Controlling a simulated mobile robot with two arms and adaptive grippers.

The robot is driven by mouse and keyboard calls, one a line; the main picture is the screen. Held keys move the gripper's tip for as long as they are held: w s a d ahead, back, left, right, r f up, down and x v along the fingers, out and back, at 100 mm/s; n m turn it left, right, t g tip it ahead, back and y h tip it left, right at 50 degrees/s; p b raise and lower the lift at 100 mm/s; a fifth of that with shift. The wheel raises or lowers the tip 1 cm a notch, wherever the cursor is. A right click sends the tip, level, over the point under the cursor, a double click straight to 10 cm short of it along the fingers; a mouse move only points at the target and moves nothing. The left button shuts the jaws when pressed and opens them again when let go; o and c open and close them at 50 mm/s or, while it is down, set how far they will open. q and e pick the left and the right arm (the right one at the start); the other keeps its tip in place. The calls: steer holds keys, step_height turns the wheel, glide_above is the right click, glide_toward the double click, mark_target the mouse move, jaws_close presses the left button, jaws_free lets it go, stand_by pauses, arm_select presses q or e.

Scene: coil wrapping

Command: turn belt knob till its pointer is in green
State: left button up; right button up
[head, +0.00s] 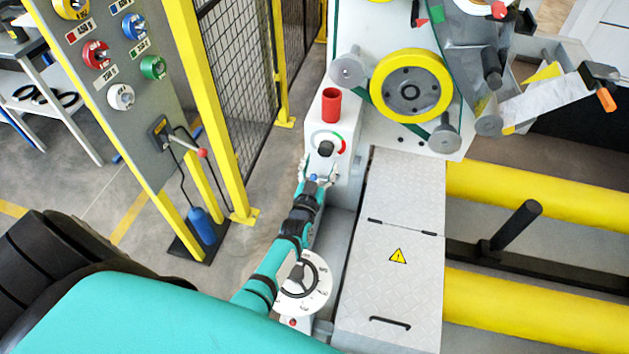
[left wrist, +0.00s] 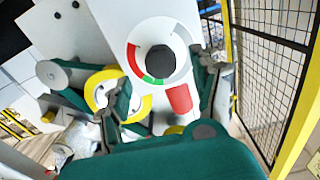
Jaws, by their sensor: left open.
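The dark belt knob (head: 325,148) sits in a round dial on a white box. In the left wrist view, the knob (left wrist: 160,60) is at the centre of a dial ring (left wrist: 134,60) with red, green and pale grey parts. The knob's pointer cannot be made out in either view. My left gripper (head: 319,170) is open just in front of the knob. In the left wrist view, its fingers stand apart on either side of the dial, and I see no contact with the knob. My right gripper is not in view.
A red cylinder (head: 331,105) stands on the box just beyond the dial. A yellow-rimmed wheel (head: 411,86) and rollers are to the right. A yellow post (head: 210,110) and mesh fence (head: 237,75) stand to the left.

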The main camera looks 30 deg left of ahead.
arm_select(q)
steer(key=v, duration=0.7)
steer(key=shift+s, duration=0.15)
